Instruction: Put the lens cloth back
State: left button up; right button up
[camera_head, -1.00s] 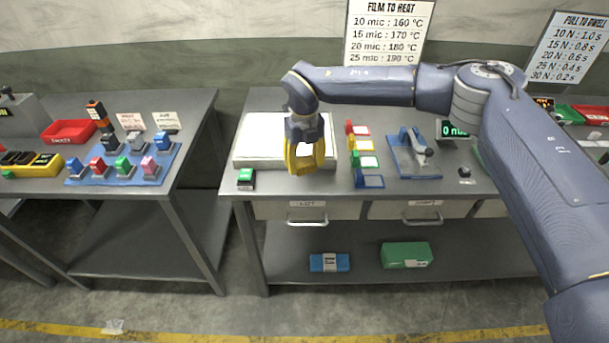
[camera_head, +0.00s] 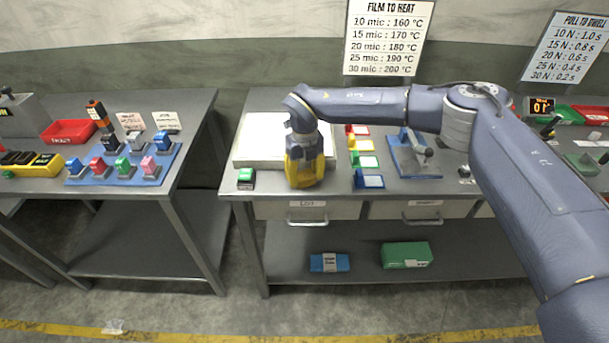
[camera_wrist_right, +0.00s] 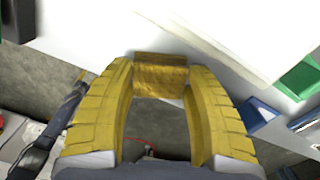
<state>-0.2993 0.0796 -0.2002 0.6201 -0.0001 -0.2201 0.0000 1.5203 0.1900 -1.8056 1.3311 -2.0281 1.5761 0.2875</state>
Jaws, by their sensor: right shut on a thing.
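My right gripper (camera_head: 305,172) is in front of the white slab on the middle table, near the table's front edge. In the right wrist view its yellow fingers (camera_wrist_right: 160,85) are apart at the base, with a small yellow textured piece (camera_wrist_right: 160,76) between their tips. This piece appears to be the lens cloth, held by the gripper. In the head view the gripper hides it, and I cannot tell how high above the table it is. My left gripper is not in view.
The white slab (camera_head: 255,142) lies behind the gripper. A blue fixture (camera_head: 413,155) is further right. Drawers (camera_head: 306,210) sit below the tabletop.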

aim_at(305, 175)
jog(key=shift+f, duration=0.15)
jog(key=o, duration=1.1)
jog(key=shift+c, duration=0.2)
notch_tip(305, 175, up, 12)
jog(key=shift+r, duration=0.2)
